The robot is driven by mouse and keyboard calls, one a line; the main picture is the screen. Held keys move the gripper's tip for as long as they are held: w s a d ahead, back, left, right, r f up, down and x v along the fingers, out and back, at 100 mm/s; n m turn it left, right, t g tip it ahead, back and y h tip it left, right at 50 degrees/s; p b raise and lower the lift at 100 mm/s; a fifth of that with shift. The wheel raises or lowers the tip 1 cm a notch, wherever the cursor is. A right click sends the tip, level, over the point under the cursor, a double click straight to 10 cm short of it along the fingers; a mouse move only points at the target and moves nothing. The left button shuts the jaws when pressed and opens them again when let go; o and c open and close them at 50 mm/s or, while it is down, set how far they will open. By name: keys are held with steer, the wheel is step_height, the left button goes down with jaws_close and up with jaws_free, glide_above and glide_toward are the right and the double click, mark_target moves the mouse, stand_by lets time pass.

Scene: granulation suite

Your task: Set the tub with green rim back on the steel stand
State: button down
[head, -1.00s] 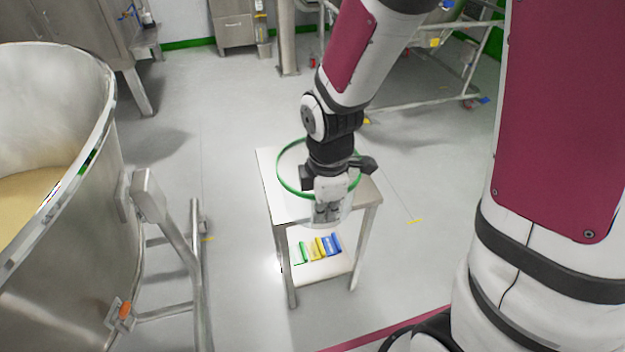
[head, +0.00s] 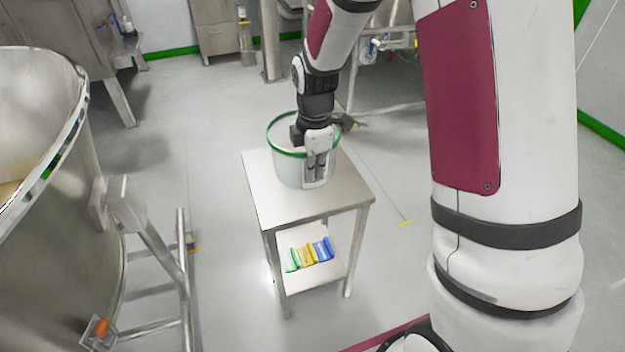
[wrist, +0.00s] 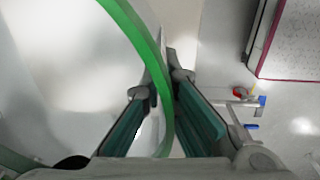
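The tub with green rim (head: 286,170) is a pale, translucent, upright tub with a green ring round its mouth. In the head view it is over the back part of the steel stand's top (head: 290,207). Its base looks at or just above that top; I cannot tell if it touches. My gripper (head: 316,178) points down at the tub's near right side, shut on its wall. In the wrist view the green rim (wrist: 150,48) runs between the two fingers (wrist: 163,92), one inside the tub and one outside.
Several colored items, green, yellow and blue (head: 311,254), lie on the stand's lower shelf. A large steel vessel (head: 45,255) with a tubular frame (head: 150,325) stands on the left. The stand's front top is bare. Open floor lies behind the stand.

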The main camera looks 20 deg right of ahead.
mark_target(313, 181)
steer(key=shift+w, duration=0.2)
steer(key=shift+f+b, duration=0.6)
steer(key=shift+f, duration=1.15)
steer(key=shift+f, duration=0.15)
steer(key=c, duration=1.8)
jaws_free()
step_height(313, 181, up, 12)
steer(key=p, duration=0.3)
steer(key=shift+s+r, duration=0.25)
steer(key=shift+s, duration=0.2)
